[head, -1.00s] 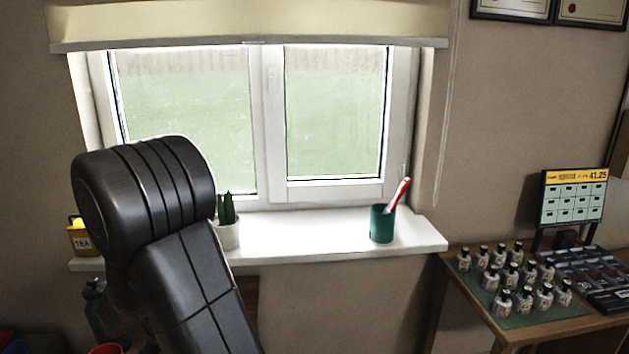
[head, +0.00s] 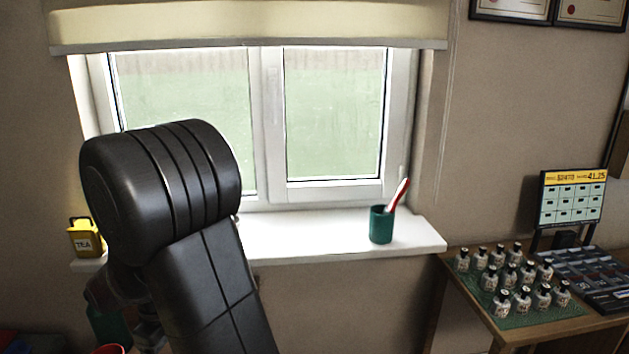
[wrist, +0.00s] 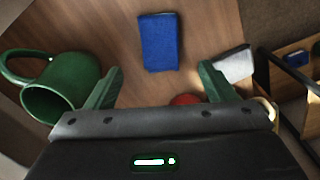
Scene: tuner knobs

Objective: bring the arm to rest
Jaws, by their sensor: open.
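My gripper (wrist: 160,70) shows in the wrist view with its two green fingers spread wide apart. Nothing is held between them. Below it is a brown wooden surface (wrist: 200,30). In the head view my dark arm rises at the lower left, in front of the window and sill. The gripper end is low behind the arm and hard to make out there.
In the wrist view a green mug (wrist: 65,85) lies left of the fingers, a blue block (wrist: 158,42) ahead, a red object (wrist: 185,99) between them. The sill (head: 300,238) holds a yellow tea tin (head: 84,238) and teal cup (head: 381,225). Small bottles (head: 500,302) stand right.

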